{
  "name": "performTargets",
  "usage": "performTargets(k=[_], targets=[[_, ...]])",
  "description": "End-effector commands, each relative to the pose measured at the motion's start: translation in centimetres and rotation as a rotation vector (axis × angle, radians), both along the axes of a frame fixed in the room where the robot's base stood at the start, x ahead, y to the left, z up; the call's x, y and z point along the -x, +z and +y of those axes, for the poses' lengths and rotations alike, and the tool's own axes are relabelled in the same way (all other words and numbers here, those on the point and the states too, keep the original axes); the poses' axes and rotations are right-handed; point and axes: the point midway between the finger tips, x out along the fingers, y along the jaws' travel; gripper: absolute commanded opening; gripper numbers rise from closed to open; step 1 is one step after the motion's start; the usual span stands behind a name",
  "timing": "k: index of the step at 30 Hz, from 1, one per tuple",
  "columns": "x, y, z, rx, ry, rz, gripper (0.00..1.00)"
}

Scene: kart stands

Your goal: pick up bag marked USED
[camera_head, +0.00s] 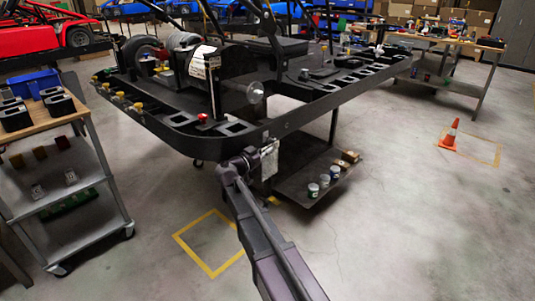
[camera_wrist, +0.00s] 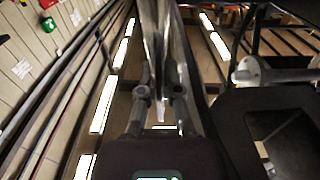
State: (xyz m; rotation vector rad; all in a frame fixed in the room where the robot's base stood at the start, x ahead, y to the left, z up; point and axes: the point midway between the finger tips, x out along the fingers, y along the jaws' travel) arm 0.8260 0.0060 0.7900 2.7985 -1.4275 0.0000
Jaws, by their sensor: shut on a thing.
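My gripper (camera_head: 262,149) is at the near edge of the black kart stand, at the end of my raised arm. It is shut on a small pale grey bag (camera_head: 269,160), which hangs upright just in front of the stand's edge. In the wrist view my gripper's fingers (camera_wrist: 160,92) pinch the bag (camera_wrist: 165,50), seen nearly edge-on as a thin grey, shiny sheet. I cannot read any marking on it. I cannot tell whether the bag touches the stand's edge.
The black kart stand (camera_head: 285,130) fills the middle, with kart parts on top. A grey trolley (camera_head: 85,185) stands left. An orange cone (camera_head: 450,136) stands right. The floor between is mostly clear.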

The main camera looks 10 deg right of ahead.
Motion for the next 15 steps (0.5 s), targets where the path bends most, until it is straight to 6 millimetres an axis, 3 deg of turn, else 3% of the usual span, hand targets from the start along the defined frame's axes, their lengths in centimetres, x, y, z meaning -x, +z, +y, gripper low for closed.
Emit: performTargets(k=[9,15], targets=[[0.1,1.8,0.0,0.000,0.000,0.000,0.00],[3.9,1.4,-2.6,0.000,-0.001,0.000,0.00]])
